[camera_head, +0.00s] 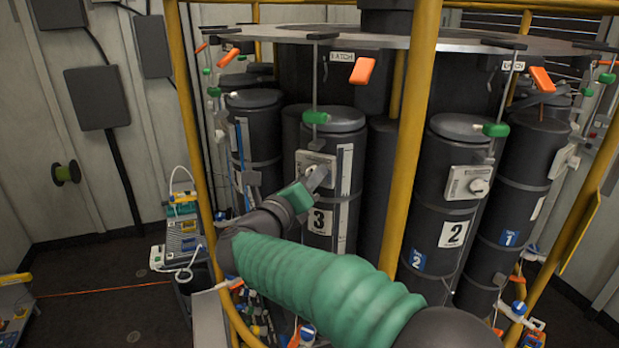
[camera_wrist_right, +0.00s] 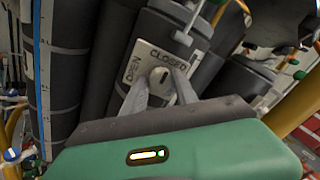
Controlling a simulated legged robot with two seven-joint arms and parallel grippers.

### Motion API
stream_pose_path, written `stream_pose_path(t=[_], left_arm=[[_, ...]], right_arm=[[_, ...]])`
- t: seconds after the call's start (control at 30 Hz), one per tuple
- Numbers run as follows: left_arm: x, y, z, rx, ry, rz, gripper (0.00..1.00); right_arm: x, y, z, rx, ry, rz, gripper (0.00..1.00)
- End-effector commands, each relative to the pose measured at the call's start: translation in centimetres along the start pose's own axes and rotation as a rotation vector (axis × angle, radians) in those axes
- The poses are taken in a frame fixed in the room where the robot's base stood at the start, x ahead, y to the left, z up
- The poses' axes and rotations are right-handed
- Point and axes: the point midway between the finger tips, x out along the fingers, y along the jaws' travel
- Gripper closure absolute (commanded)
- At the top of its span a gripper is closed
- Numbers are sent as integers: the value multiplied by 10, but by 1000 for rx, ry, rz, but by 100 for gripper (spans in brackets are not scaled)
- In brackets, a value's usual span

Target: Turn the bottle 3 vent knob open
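Bottle 3 (camera_head: 335,130) is a dark cylinder with a "3" label (camera_head: 320,221) in the head view. Its pale vent plate (camera_head: 306,162) sits above that label; in the wrist view the plate (camera_wrist_right: 150,58) reads OPEN at left and CLOSED at the upper right. The round vent knob (camera_wrist_right: 160,77) shows between my fingertips. In the head view the knob is hidden by my right gripper (camera_head: 322,174), which reaches the plate from the lower left. In the wrist view my right gripper (camera_wrist_right: 160,82) is open, one finger on each side of the knob; contact cannot be told. My left gripper is out of view.
Bottle 2 (camera_head: 447,190) stands to the right, with its own vent knob (camera_head: 478,187). Yellow posts (camera_head: 410,140) stand around the bottles. A green handle (camera_head: 315,117) hangs just above bottle 3's plate. Orange tags (camera_head: 362,70) hang from the top ring.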

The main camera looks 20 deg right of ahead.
Motion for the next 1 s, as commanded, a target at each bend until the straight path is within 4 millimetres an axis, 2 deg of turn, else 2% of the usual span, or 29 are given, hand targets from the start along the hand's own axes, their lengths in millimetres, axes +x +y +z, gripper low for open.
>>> stream_pose_path(t=[0.03, 0.23, 0.27, 0.67, 1.0], left_arm=[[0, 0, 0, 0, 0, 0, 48], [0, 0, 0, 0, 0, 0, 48], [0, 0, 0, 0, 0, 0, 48], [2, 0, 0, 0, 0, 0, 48], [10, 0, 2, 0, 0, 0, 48]], right_arm=[[0, 0, 0, 0, 0, 0, 73], [0, 1, 0, -1, 0, 1, 99], [0, 1, 0, -1, 0, 1, 100], [0, 2, 0, -49, 0, 3, 100], [0, 3, -1, -279, -1, 4, 100]])
